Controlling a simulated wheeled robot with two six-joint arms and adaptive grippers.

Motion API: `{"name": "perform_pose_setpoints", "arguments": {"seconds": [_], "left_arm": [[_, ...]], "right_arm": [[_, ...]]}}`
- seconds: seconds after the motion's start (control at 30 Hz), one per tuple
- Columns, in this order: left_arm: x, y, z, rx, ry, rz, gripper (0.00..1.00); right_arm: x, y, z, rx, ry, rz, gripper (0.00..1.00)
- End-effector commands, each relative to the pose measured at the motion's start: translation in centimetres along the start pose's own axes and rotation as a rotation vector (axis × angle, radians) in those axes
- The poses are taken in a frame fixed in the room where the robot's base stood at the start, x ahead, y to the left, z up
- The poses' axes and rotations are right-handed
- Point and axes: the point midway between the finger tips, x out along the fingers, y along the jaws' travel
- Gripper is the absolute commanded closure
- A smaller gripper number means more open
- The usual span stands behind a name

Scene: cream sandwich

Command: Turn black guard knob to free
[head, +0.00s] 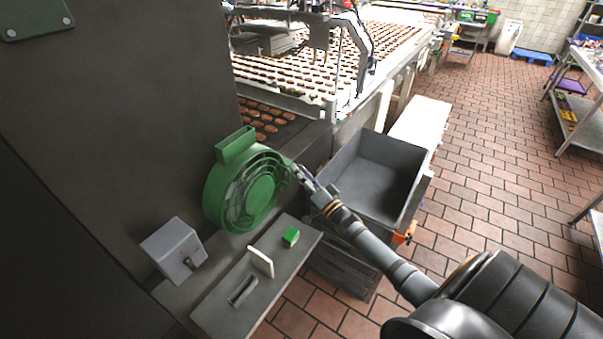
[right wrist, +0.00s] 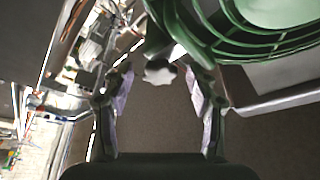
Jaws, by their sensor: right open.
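The green round guard (head: 248,190) with a wire grille is fixed against the dark machine wall. It also shows at the top right of the right wrist view (right wrist: 275,40). My right gripper (head: 301,175) is at the guard's right side in the head view. In the right wrist view its open fingers (right wrist: 160,88) stand on either side of the knob, with gaps visible. In the head view I cannot make out the knob by the gripper. My left gripper is not in view.
A grey shelf (head: 215,305) below the guard carries a green block (head: 291,236), a white plate (head: 261,261) and a dark slotted piece. A grey box (head: 173,249) is at the left. An open grey bin (head: 375,180) stands right of the guard, close to my arm.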

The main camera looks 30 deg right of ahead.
Motion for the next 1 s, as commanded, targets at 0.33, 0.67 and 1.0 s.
{"name": "perform_pose_setpoints", "arguments": {"seconds": [0.33, 0.67, 1.0], "left_arm": [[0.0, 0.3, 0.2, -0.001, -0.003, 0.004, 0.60], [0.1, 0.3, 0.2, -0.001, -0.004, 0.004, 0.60], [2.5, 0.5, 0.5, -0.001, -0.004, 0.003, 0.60]], "right_arm": [[-0.1, 0.0, 0.0, 0.000, 0.000, 0.000, 0.72], [-0.1, 0.1, 0.1, -0.006, 0.000, -0.002, 0.97], [-0.2, 0.5, 0.3, -0.135, 0.000, -0.056, 0.97]]}}
